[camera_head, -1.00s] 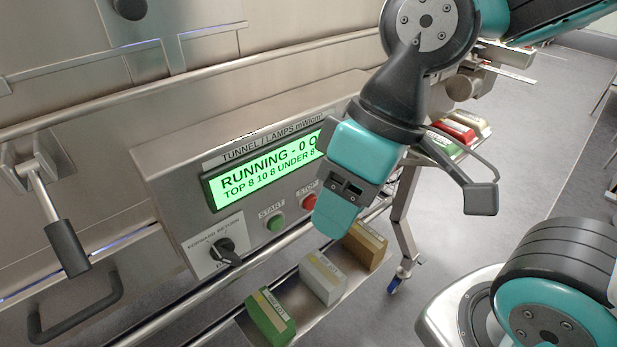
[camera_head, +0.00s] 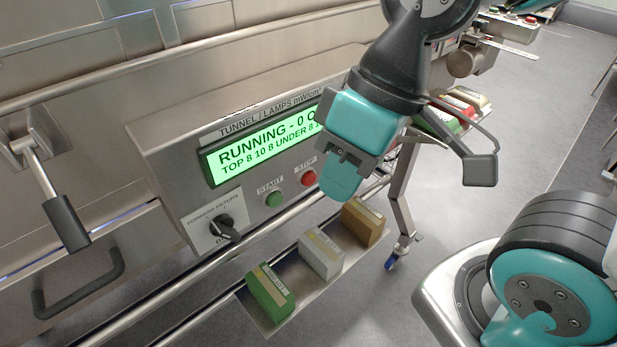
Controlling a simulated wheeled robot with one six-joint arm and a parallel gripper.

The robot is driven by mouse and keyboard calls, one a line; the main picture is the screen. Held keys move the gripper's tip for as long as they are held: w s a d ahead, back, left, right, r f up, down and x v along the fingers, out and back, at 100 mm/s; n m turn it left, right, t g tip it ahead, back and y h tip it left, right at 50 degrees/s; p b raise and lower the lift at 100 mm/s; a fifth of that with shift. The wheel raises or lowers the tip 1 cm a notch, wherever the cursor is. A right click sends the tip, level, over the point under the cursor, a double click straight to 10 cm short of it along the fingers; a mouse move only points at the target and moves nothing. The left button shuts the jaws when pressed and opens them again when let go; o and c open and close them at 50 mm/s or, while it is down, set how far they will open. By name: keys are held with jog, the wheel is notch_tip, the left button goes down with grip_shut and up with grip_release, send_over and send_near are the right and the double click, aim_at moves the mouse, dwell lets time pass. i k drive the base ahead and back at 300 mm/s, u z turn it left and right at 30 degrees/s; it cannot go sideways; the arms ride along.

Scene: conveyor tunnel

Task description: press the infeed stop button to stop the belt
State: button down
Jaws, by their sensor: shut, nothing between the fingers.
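A tunnel control panel (camera_head: 160,165) carries a green lit display (camera_head: 265,150) that reads "RUNNING". Below the display are a green START button (camera_head: 273,199) and a red STOP button (camera_head: 308,179). At the far top right is a small control box with a red button (camera_head: 530,20) and a green button (camera_head: 493,9); its labels are too small to read, so I cannot tell if it is the infeed one. My gripper (camera_head: 341,190) is shut and empty. Its tips show just right of the panel's STOP button; I cannot tell the depth between them.
Green (camera_head: 269,288), white (camera_head: 321,254) and brown (camera_head: 362,221) cartons lie in a tray below the panel. A selector knob (camera_head: 223,227) is left of START. A lever handle (camera_head: 67,222) sticks out at left. Grey floor (camera_head: 450,190) is open at right.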

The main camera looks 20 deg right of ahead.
aim_at(307, 179)
jog(key=z, duration=3)
jog(key=k, duration=1.25)
jog(key=u, duration=1.2)
